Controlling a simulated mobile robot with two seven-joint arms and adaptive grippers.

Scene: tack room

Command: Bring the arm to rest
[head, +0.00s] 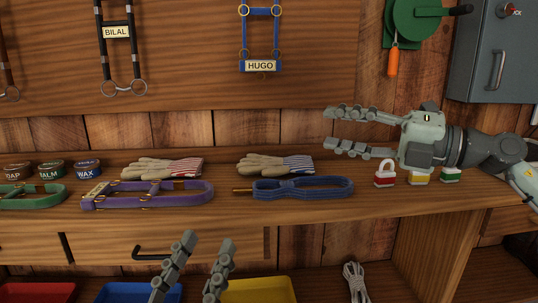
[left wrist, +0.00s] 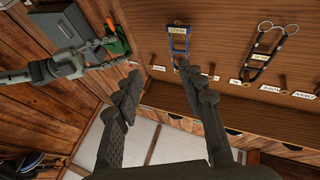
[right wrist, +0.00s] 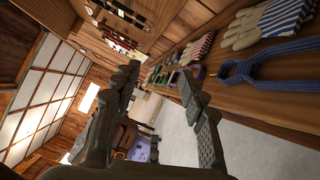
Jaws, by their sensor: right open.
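My right gripper (head: 328,128) comes in from the right in the head view. It is open and empty, above the shelf and the padlocks, with its fingers pointing left. In the right wrist view its two fingers (right wrist: 158,78) stand apart with nothing between them. My left gripper (head: 207,240) is at the bottom of the head view, in front of the drawer, fingers pointing up. In the left wrist view its fingers (left wrist: 160,75) are apart and empty. The rest of the left arm is out of the head view.
A blue halter (head: 303,188), purple halter (head: 150,195), green halter (head: 25,196), gloves (head: 275,164) and tins (head: 88,169) lie on the shelf. A red padlock (head: 385,177) stands beneath my right gripper. A grey cabinet (head: 490,55) hangs at right.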

